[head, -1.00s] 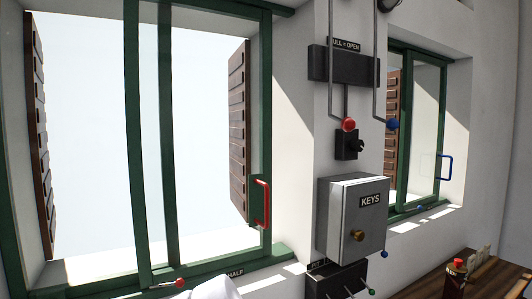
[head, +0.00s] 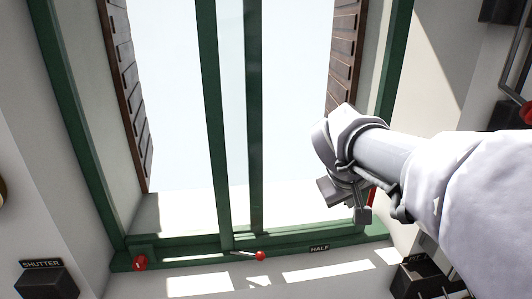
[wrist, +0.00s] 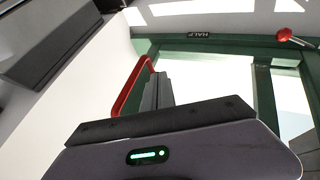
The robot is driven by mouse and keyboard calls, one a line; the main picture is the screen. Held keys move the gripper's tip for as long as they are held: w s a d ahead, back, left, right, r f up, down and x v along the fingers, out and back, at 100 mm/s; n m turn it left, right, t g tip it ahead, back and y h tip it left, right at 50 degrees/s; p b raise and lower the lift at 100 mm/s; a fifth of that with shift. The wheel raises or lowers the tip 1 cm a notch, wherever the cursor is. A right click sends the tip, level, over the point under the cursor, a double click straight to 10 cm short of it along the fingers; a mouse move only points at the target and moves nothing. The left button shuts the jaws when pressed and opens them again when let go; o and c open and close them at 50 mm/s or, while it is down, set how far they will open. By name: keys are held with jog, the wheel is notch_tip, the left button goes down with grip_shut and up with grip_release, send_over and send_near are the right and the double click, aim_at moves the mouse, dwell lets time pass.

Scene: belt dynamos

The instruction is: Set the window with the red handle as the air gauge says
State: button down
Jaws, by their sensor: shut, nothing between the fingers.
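The window (head: 230,120) has green frames with two upright bars close together near its middle. Its red handle (head: 372,196) is mostly hidden behind my arm in the head view. In the wrist view the red handle (wrist: 130,90) shows clearly as a bent bar on the green frame. My gripper (wrist: 155,85) is shut and empty, with its fingers close beside the handle in that view. I cannot tell whether they touch it. A HALF label (head: 319,249) is on the sill. A small lever with a red knob (head: 260,256) lies left of it. I see no readable air gauge.
A round red piece (head: 139,263) sits at the frame's lower left corner. A dark box below a SHUTTER label (head: 41,264) is at the lower left. A dark box (head: 428,275) is on the wall at lower right. Brown shutters (head: 125,95) stand outside.

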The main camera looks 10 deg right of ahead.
jog(key=d, duration=0.3)
jog(key=shift+w+d+r, duration=0.15)
jog(key=shift+w+r, duration=0.1)
jog(key=d+p, duration=0.2)
jog(key=d, duration=0.5)
jog(key=shift+d, duration=0.35)
